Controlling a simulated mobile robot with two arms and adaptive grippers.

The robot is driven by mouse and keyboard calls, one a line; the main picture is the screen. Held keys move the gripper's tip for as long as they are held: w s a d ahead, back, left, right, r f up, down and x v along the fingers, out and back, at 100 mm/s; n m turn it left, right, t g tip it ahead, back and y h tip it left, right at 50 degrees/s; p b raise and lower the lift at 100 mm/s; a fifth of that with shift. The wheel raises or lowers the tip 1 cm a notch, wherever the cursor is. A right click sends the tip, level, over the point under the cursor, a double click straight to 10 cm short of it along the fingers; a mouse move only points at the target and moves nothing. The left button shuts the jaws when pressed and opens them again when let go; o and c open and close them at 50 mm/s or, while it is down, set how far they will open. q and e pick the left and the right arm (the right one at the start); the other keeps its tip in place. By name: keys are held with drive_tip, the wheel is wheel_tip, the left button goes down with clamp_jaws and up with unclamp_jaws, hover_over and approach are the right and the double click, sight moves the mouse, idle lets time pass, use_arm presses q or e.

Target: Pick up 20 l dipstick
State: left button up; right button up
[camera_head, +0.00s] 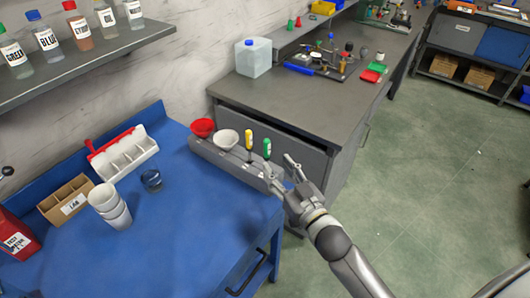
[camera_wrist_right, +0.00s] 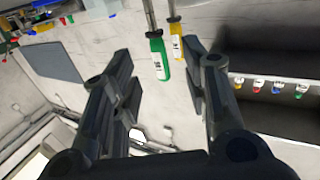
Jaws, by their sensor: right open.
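Two dipsticks stand upright in a long grey holder (camera_head: 215,155) at the right edge of the blue table. One has a yellow handle (camera_head: 249,140), the other a green handle (camera_head: 267,148); their labels are too small to read, so I cannot tell which is the 20 l one. My right gripper (camera_head: 281,171) is open and empty, just right of the green handle. In the right wrist view, the green handle (camera_wrist_right: 159,58) appears between the open fingers (camera_wrist_right: 159,75), and the yellow handle (camera_wrist_right: 177,40) is beside it, nearer the right finger. My left gripper is out of view.
Red (camera_head: 202,127) and white (camera_head: 227,139) funnels sit in the same holder, left of the dipsticks. The grey workbench (camera_head: 310,105) stands close behind. Open floor lies to the right.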

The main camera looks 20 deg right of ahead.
sight(268, 156)
drive_tip(key=shift+w+a, duration=0.15)
drive_tip(key=shift+w, duration=0.55)
drive_tip(key=shift+w+f, duration=0.1)
drive_tip(key=shift+w, duration=0.7)
drive_tip(key=w+p, duration=0.1)
drive_tip(key=w, duration=0.2)
drive_tip(key=shift+w+a+f+p, duration=0.1)
drive_tip(key=shift+w+a+p, duration=0.3)
drive_tip(key=shift+w+f, duration=0.1)
drive_tip(key=shift+w, duration=0.25)
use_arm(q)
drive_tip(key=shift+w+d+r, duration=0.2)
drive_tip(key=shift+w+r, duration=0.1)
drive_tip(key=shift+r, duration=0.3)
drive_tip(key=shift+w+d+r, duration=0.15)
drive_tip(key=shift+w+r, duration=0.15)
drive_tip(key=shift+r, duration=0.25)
use_arm(e)
drive_tip(key=shift+s, duration=0.1)
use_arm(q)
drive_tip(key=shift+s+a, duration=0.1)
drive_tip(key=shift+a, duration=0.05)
use_arm(e)
clamp_jaws()
